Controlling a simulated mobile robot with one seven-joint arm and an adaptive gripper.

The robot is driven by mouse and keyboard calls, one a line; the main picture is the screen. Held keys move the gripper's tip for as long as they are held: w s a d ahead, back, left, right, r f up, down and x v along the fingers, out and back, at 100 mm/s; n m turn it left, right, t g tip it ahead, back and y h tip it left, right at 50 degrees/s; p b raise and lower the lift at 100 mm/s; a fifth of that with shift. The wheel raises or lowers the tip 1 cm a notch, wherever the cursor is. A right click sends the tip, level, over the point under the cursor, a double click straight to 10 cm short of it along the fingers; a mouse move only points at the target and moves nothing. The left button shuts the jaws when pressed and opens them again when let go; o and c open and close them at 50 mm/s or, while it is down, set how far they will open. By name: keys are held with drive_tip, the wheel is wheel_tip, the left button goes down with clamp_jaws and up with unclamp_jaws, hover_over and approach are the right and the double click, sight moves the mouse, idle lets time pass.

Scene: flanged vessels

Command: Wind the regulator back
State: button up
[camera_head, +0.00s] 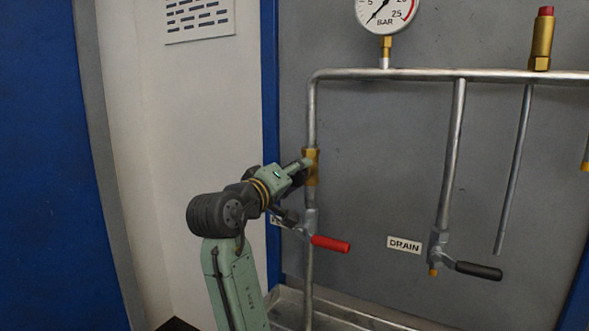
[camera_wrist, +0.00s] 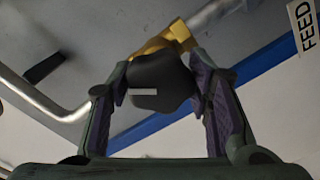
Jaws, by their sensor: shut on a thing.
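The regulator (camera_head: 312,176) is a brass body on the left vertical pipe, below the pipe's bend. In the wrist view its brass body (camera_wrist: 172,38) shows behind a black lobed knob (camera_wrist: 158,80) with a small pale mark. My gripper (camera_head: 304,167) reaches the regulator from the left. In the wrist view my gripper (camera_wrist: 160,88) has one purple-padded finger on each side of the knob and is shut on it. The knob is mostly hidden by my gripper in the head view.
A red-handled valve (camera_head: 330,243) sits just below the regulator. A black-handled drain valve (camera_head: 478,270) is to the right, beside the DRAIN label (camera_head: 404,245). A pressure gauge (camera_head: 386,12) and a brass relief valve (camera_head: 541,40) stand on the top pipe. A tray (camera_head: 345,315) lies below.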

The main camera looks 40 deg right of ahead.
drive_tip(key=n+p, duration=0.1)
drive_tip(key=n, duration=0.2)
drive_tip(key=shift+r+n+p, duration=0.1)
drive_tip(key=shift+n+p, duration=1.3)
drive_tip(key=shift+n, duration=0.9)
drive_tip(key=o, duration=1.1)
drive_tip(key=shift+o, duration=0.2)
drive_tip(key=v, duration=1.2)
